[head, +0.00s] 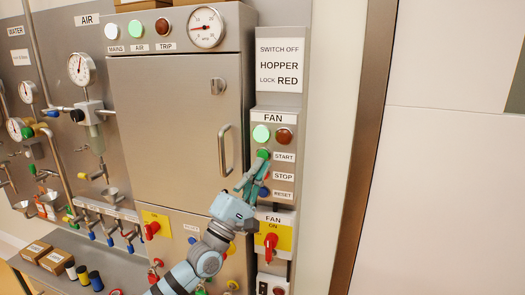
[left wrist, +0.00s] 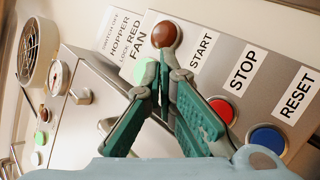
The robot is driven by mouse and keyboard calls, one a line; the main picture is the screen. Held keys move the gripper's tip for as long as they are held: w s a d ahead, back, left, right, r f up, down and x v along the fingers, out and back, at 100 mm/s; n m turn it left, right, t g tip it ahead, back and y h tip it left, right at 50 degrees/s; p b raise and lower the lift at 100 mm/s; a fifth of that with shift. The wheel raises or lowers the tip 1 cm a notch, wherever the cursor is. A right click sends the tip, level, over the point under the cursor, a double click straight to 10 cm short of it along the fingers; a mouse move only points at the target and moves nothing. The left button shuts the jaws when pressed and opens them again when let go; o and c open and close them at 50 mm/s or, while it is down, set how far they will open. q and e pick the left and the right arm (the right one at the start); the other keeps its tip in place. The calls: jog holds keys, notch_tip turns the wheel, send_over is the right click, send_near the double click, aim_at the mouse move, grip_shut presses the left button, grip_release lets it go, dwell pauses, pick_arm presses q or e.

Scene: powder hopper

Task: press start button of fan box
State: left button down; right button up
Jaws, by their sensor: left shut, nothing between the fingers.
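The fan box (head: 282,168) is a grey panel right of the cabinet door. Its green START button (head: 263,154) shows just above my left fingertips in the head view. My left gripper (head: 260,163) is shut and empty, with its tips at or very near that button; I cannot tell whether they touch. In the left wrist view the fingertips (left wrist: 163,80) cover the START button's place, beside the START label (left wrist: 201,49). The red STOP button (left wrist: 222,109) and blue RESET button (left wrist: 268,138) show there to the right. My right gripper is not in view.
A pale green lamp (head: 261,133) and a dark red lamp (head: 284,136) sit above the buttons. A yellow plate with a red switch (head: 270,242) is below. The cabinet door handle (head: 225,148) stands out to the left. The wall at right is clear.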

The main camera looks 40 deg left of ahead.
pick_arm(q)
jog(key=s+p, duration=0.1)
jog(key=s+d+p, duration=0.1)
jog(key=s, duration=0.1)
jog(key=shift+s+r, duration=0.1)
jog(key=shift+s, duration=0.05)
dwell(0.3)
dwell(0.4)
